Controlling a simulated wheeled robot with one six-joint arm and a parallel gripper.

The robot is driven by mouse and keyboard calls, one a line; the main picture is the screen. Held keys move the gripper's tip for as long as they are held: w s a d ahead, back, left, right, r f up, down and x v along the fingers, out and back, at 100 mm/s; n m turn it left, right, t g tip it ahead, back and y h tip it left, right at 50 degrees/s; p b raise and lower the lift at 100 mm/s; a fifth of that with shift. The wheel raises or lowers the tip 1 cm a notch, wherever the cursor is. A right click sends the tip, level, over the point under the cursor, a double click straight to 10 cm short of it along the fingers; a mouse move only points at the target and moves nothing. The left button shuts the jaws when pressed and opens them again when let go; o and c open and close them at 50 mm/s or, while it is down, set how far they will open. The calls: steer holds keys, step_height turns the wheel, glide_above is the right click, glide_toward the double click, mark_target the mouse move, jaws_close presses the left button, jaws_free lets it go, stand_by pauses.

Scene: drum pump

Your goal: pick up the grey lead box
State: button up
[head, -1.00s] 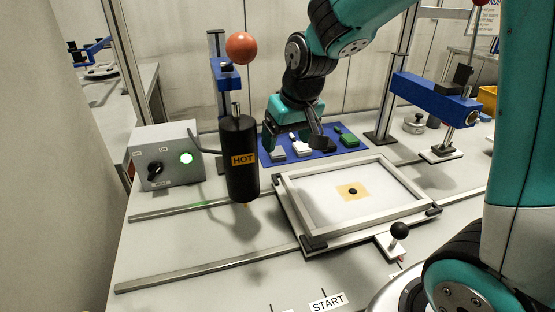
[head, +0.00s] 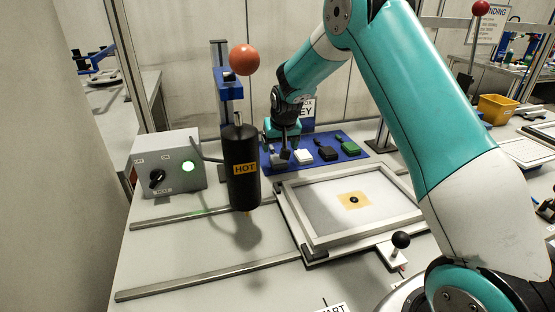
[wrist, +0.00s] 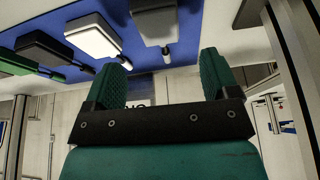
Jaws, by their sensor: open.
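The grey lead box (head: 277,161) is at the left end of a row of boxes on a blue mat (head: 351,155), partly hidden by my gripper in the head view. My gripper (head: 280,138) is open, with its fingers close to the grey box. In the wrist view the grey box (wrist: 155,20) lies ahead of the gap between the two teal fingers (wrist: 162,72), apart from them. Nothing is between the fingers.
The white box (wrist: 92,35) is beside the grey one; black (head: 328,153) and green (head: 349,148) boxes follow to the right. A framed screen (head: 345,205) lies in front.

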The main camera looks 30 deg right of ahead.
mark_target(278, 158)
steer(key=shift+p+x, duration=0.7)
steer(key=shift+x, duration=2.35)
steer(key=shift+s, duration=0.1)
steer(key=c, duration=1)
steer(key=shift+r, duration=0.1)
